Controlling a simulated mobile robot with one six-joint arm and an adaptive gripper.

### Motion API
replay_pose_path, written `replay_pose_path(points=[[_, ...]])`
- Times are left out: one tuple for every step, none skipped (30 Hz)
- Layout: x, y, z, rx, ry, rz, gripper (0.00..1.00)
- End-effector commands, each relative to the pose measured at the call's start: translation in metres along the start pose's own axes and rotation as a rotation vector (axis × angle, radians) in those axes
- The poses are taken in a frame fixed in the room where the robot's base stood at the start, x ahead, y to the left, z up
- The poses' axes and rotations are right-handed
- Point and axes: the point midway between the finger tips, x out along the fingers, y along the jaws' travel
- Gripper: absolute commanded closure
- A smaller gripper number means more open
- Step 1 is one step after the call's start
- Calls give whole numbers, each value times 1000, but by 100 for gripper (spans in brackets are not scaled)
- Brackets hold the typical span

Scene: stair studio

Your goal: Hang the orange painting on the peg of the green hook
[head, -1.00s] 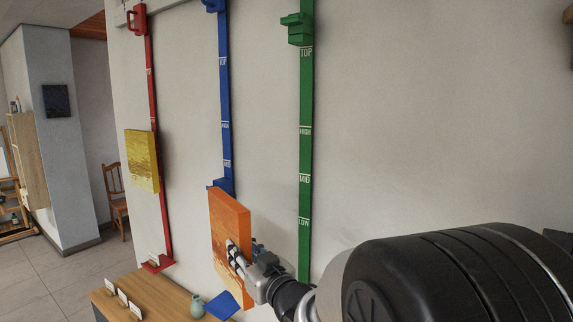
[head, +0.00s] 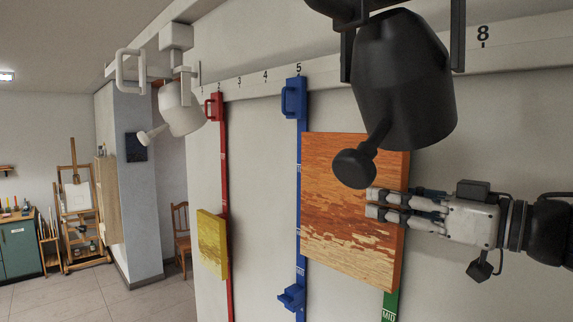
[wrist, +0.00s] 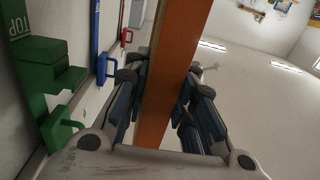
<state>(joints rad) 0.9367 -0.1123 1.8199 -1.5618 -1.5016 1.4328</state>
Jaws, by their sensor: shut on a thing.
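The orange painting (head: 335,225) is upright in front of the wall and hides most of the green strip (head: 390,305) in the head view. My gripper (head: 378,203) is shut on its right edge. In the wrist view the painting's orange edge (wrist: 178,70) runs between the fingers (wrist: 160,95). The green hook's block (wrist: 48,75) and its peg (wrist: 64,126) show on the left there, near the wall. The painting is apart from the peg in that view. The green hook is hidden in the head view.
A black spotlight (head: 400,85) hangs close above the painting in the head view. A white spotlight (head: 182,108) is further left. A blue strip (head: 300,185) with a bracket (head: 291,297) is beside the painting. A yellow painting (head: 212,244) hangs at the red strip (head: 224,180).

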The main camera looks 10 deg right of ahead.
Motion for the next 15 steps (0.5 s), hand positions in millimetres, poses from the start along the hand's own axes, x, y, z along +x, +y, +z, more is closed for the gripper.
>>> replay_pose_path(points=[[-4, 0, -5, -1, 1, 7, 100], [-5, 0, -6, 0, 1, 8, 100], [-5, 0, -6, 0, 1, 9, 100], [-6, 1, -5, 0, 1, 10, 100], [-6, 2, -5, 1, 1, 10, 100], [-6, 3, -4, 1, 1, 9, 100], [-5, 4, -4, 1, 1, 9, 100], [-5, 6, -4, 1, 2, 9, 100], [-5, 8, -4, 2, 2, 9, 100], [-5, 10, -3, 2, 2, 9, 100], [-5, 12, -3, 2, 2, 9, 100], [-5, 14, -4, 1, 2, 9, 100], [-6, 16, -4, 1, 2, 10, 100], [-6, 18, -3, 1, 2, 9, 100], [-6, 20, -3, 2, 2, 9, 100]])
